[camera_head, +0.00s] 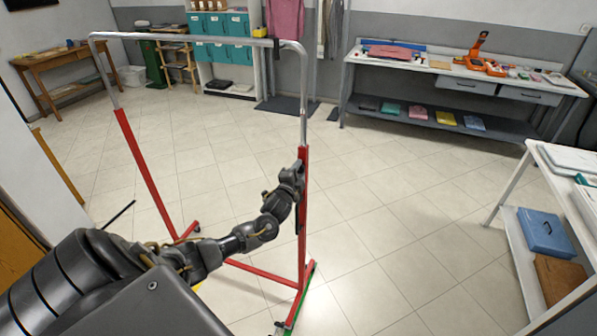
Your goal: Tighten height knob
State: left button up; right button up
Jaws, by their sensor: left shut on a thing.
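A garment rack with red lower posts (141,168) and a silver top rail (190,37) stands in front of me on the tiled floor. My left arm reaches in from the lower left. My left gripper (297,172) is at the right post, near where the red tube meets the silver tube. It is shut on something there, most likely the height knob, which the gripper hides. The knob's shape and position cannot be made out. My right gripper does not show.
A workbench (455,75) with tools and folded cloths stands at the back right. A white table (564,160) with a blue case (547,232) on its lower shelf is at the right. A wooden table (52,62) is at the far left. Floor right of the rack is clear.

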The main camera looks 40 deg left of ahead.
pick_arm(q)
jog(key=shift+m, duration=1.1)
jog(key=shift+f, duration=0.1)
jog(key=o, duration=1)
jog(key=shift+c, duration=0.2)
jog(key=shift+s+d+f, duration=0.1)
jog(key=shift+s+d, duration=0.1)
jog(key=shift+s, duration=0.35)
jog(key=b+v, duration=0.2)
jog(key=v, duration=0.7)
jog(key=shift+s+b, duration=0.3)
jog(key=shift+b, duration=0.1)
